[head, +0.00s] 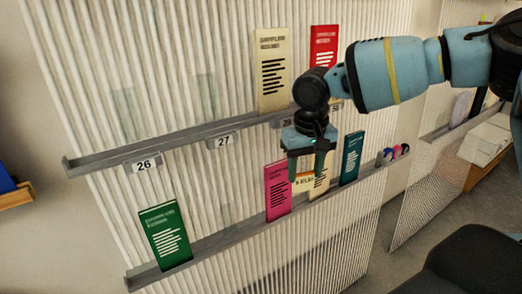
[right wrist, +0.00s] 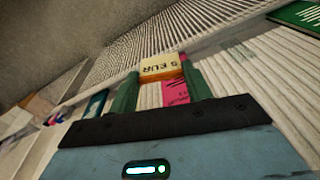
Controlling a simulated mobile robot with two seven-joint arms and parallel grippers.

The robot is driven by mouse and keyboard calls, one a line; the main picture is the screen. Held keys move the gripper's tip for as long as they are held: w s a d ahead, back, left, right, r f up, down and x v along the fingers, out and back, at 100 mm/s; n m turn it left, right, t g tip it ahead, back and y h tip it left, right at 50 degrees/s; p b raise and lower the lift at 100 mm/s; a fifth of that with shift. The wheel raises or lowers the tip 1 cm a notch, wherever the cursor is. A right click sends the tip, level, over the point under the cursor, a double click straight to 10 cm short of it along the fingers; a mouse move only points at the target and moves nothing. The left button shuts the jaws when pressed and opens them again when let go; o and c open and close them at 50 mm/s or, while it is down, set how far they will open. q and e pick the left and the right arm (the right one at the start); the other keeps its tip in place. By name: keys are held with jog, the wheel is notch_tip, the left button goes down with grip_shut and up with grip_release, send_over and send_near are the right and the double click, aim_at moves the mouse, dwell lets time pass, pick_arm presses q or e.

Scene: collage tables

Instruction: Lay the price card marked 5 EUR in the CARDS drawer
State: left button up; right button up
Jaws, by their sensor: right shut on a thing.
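The price card marked 5 EUR (right wrist: 161,67) is a small cream and orange card between the fingertips of my right gripper (right wrist: 161,88) in the right wrist view. Its text reads upside down there. In the head view my right gripper (head: 305,170) points down in front of the lower rail, shut on the card, which is partly hidden by the fingers. A cream leaflet (head: 322,182) stands close behind it. No drawer marked CARDS shows in either view. My left gripper is not in view.
A ribbed wall panel carries an upper rail (head: 105,161) with labels 26 and 27, and a lower rail (head: 225,238). Pink (head: 277,192), teal (head: 351,158) and green (head: 165,235) leaflets stand on the lower rail. Cream (head: 273,70) and red (head: 323,45) leaflets stand above.

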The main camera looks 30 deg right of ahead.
jog(key=s+d+m, duration=0.2)
jog(key=d+m, duration=0.1)
jog(key=d, duration=0.7)
jog(key=s+d+m, duration=0.2)
jog(key=s+d, duration=0.1)
jog(key=d, duration=0.7)
jog(key=shift+s+d+f+m, duration=1.1)
jog(key=shift+s+d+f, duration=1.05)
jog(key=shift+s+f, duration=0.85)
jog(key=w+a+f+n, duration=0.2)
jog(key=w+a+f, duration=0.15)
jog(key=a, duration=0.65)
jog(key=w+a+f+n, duration=0.2)
jog(key=w+a+f, duration=0.15)
jog(key=a, duration=0.55)
jog(key=w+a+r+n, duration=0.2)
jog(key=a+r, duration=0.1)
jog(key=a, duration=0.5)
jog(key=w+a+r+n, duration=0.3)
jog(key=a, duration=0.5)
jog(key=shift+a+r, duration=0.25)
jog(key=shift+r, duration=0.05)
